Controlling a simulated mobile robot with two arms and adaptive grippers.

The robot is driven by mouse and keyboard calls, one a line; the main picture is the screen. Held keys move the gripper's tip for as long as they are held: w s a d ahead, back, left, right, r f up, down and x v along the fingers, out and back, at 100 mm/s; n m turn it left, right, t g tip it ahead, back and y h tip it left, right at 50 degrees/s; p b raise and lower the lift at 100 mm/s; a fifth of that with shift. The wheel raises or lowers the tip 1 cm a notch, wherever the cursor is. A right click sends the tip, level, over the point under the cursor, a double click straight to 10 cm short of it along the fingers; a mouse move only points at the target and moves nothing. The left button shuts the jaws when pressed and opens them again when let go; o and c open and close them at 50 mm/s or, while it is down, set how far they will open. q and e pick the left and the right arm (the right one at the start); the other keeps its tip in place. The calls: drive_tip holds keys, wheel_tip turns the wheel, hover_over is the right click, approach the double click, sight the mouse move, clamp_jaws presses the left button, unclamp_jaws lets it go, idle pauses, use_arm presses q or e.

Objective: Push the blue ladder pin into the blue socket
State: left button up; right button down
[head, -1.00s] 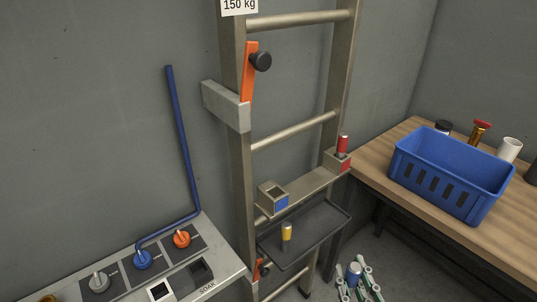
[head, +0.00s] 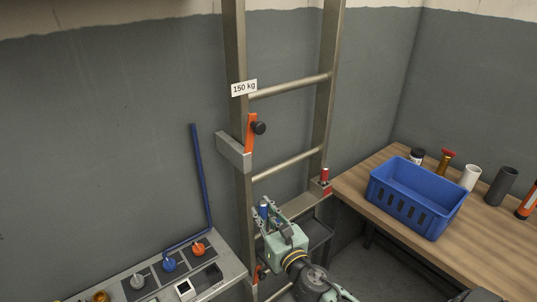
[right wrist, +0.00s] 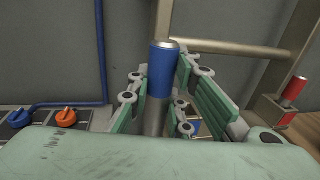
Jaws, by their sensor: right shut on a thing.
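My right gripper (head: 266,214) is shut on the blue pin (head: 263,209), at the ladder's bracket. In the right wrist view the blue pin (right wrist: 162,72) stands upright between the green fingers (right wrist: 160,100), with a silver lower part. A small blue patch, likely on the blue socket (right wrist: 196,125), shows low between the right finger's links. In the head view my gripper covers the socket, and I cannot tell whether the pin's lower end is in it. The red pin (head: 325,175) stands in the red socket (head: 327,190). My left gripper is not in view.
The ladder (head: 238,180) stands against the wall. A panel with knobs (head: 169,265) and a blue pipe (head: 202,180) are at left. A blue crate (head: 410,205) and several cylinders stand on the wooden bench (head: 350,190) at right. A dark tray (head: 320,232) is partly hidden behind my gripper.

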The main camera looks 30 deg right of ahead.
use_arm(q)
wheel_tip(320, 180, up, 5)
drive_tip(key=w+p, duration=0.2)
drive_tip(key=p, duration=0.1)
use_arm(e)
drive_tip(key=shift+w+d+r+h, duration=0.6)
drive_tip(key=shift+w+d+r, duration=1.95)
drive_tip(key=shift+d+r, duration=0.6)
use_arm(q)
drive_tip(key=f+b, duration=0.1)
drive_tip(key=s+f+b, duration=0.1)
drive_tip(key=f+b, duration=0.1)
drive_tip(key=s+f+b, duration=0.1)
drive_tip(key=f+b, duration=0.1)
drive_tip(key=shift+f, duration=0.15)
use_arm(e)
drive_tip(key=shift+m, duration=0.4)
drive_tip(key=f, duration=0.5)
drive_tip(key=shift+a+f, duration=0.2)
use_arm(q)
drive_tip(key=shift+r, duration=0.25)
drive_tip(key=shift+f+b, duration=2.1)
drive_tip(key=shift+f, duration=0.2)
use_arm(e)
drive_tip(key=shift+f, duration=2.5)
drive_tip(key=c, duration=1.5)
unclamp_jaws()
drive_tip(key=shift+a, duration=0.15)
drive_tip(key=shift+c, duration=0.2)
